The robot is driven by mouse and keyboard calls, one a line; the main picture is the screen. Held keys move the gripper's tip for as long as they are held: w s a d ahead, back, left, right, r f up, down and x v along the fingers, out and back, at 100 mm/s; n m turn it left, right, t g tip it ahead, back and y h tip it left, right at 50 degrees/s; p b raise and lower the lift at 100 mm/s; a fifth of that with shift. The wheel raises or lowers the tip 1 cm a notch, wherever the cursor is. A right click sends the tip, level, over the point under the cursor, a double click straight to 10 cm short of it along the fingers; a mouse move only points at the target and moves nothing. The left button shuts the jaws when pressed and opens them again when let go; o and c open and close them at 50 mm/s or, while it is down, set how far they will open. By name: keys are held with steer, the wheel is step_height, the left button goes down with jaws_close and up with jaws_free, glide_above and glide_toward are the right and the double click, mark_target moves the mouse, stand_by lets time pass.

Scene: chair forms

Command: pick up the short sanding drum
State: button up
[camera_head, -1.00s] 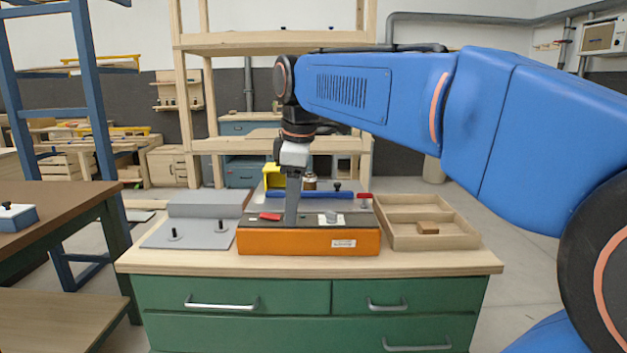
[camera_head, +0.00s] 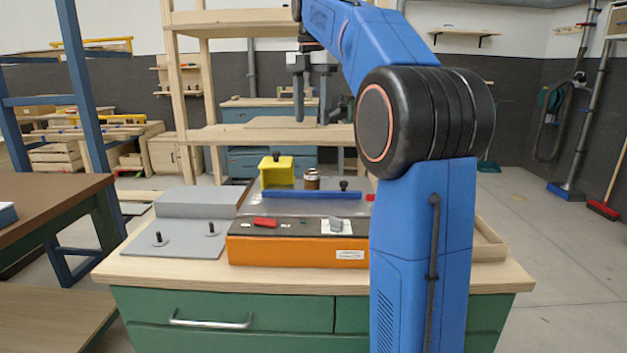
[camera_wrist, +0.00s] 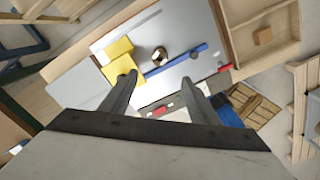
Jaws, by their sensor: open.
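The likely short sanding drum is a small brown cylinder with a pale band (camera_head: 312,179). It stands upright on the grey top of the orange machine (camera_head: 290,252), between a yellow block and a blue bar. It also shows in the wrist view (camera_wrist: 160,56), just beyond and between my fingertips. My gripper (camera_head: 312,118) is open and empty, well above the machine. Its two fingers also show spread apart in the wrist view (camera_wrist: 167,84). Nothing touches the drum that I can see.
The yellow block (camera_head: 277,171) is close left of the drum, and the blue bar (camera_head: 310,195) runs in front. A grey plate with two pegs (camera_head: 178,240) lies left. A wooden tray (camera_head: 489,242) is mostly hidden by my arm. Wooden shelving (camera_head: 182,90) stands behind.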

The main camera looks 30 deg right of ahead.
mark_target(311, 172)
step_height(311, 172, down, 17)
steer(key=shift+r, duration=0.1)
stand_by(0.7)
steer(key=shift+c, duration=0.7)
steer(key=c, duration=1)
